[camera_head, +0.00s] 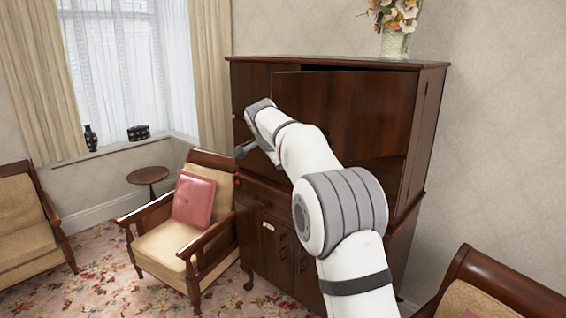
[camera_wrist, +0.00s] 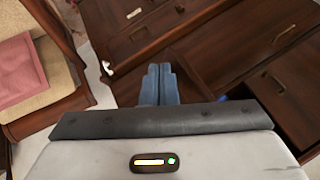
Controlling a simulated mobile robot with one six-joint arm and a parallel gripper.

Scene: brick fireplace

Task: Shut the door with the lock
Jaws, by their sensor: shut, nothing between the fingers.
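A dark wooden cabinet (camera_head: 265,190) stands against the wall. Its upper right door (camera_head: 345,105) is swung open, its free edge standing away from the cabinet front. My arm covers part of this door, and I cannot make out a lock on it. My gripper (camera_head: 242,151) is at the left of the cabinet, in front of its middle section, apart from the open door's face. In the wrist view my gripper (camera_wrist: 160,72) has its blue-grey fingers together and empty, over dark wooden cabinet fronts (camera_wrist: 215,50) with metal handles.
An armchair (camera_head: 165,245) with a pink cushion (camera_head: 194,199) stands close to the cabinet's left. Another chair (camera_head: 495,285) is at the lower right. A flower vase (camera_head: 396,40) stands on the cabinet top. A small round table (camera_head: 148,175) is by the window.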

